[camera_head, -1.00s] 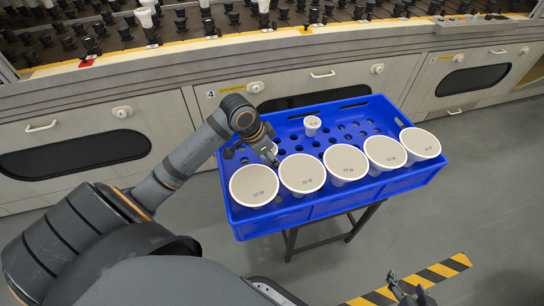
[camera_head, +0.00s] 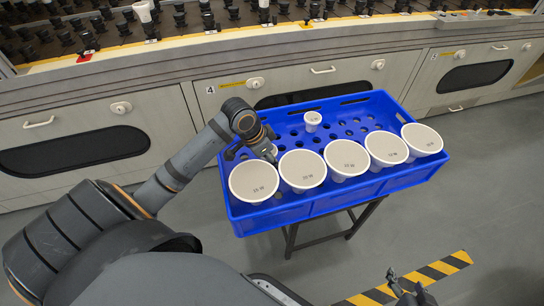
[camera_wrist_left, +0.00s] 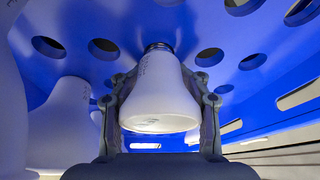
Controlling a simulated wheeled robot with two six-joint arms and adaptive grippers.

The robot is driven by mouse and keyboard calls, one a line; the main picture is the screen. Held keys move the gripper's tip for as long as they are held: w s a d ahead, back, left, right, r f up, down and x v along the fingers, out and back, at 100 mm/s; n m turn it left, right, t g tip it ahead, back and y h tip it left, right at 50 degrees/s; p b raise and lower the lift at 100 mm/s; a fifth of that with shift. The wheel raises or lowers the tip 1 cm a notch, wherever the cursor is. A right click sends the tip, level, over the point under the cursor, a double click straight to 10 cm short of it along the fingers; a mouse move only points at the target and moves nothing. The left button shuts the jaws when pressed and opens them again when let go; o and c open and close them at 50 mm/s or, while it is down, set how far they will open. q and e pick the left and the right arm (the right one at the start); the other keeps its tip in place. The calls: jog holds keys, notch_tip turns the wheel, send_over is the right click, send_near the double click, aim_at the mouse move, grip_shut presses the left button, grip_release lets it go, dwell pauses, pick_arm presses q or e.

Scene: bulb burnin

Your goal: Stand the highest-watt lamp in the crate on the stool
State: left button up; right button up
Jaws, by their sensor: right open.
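The blue crate (camera_head: 330,205) stands on a dark-legged stool (camera_head: 320,241). Several large white lamps stand along its front side, wide faces up, from the leftmost (camera_head: 254,181) to the rightmost (camera_head: 422,139). Their printed watt marks are too small to read surely. A smaller lamp (camera_head: 312,120) stands farther back. My left gripper (camera_head: 268,152) reaches into the crate behind the left lamps. In the left wrist view a white lamp (camera_wrist_left: 160,100) stands between its fingers, dark base at the perforated floor; whether they grip it is unclear. My right gripper (camera_head: 405,286) is open and empty, low at the right.
The crate floor (camera_wrist_left: 75,20) has many round holes, several free at the back right. Behind is a long bench (camera_head: 330,45) with rows of dark sockets and a few white lamps. Grey floor and a yellow-black stripe (camera_head: 440,270) lie at the right.

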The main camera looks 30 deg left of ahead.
pick_arm(q)
jog(key=o, duration=0.6)
jog(key=shift+c, duration=0.2)
jog(key=v, duration=0.6)
jog(key=shift+a, duration=0.15)
jog(key=shift+v, duration=0.75)
